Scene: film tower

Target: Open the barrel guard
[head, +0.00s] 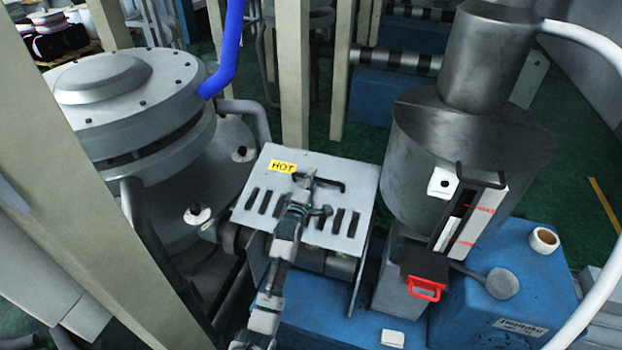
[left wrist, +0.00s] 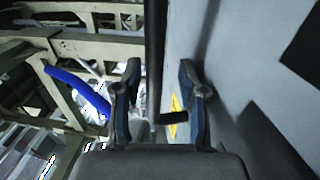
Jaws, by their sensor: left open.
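The barrel guard (head: 345,172) is a light grey metal cover with a row of dark slots and a yellow HOT label. It looks closed over the barrel. Its black handle (head: 328,184) is on the upper part of the cover. My left gripper (head: 309,185) is over the guard at the handle and hides part of it. In the left wrist view, my left gripper (left wrist: 160,72) has its fingers apart, with the black handle (left wrist: 155,40) between them. The guard's grey face (left wrist: 225,60) lies to the right. I cannot tell whether the fingers touch the handle. My right gripper is out of view.
A large grey flanged vessel (head: 130,95) stands at left beside a beige post (head: 85,190). A metal hopper (head: 470,140) with a red-handled part (head: 426,290) stands at right on a blue base (head: 510,270). A blue pipe (head: 229,50) rises behind.

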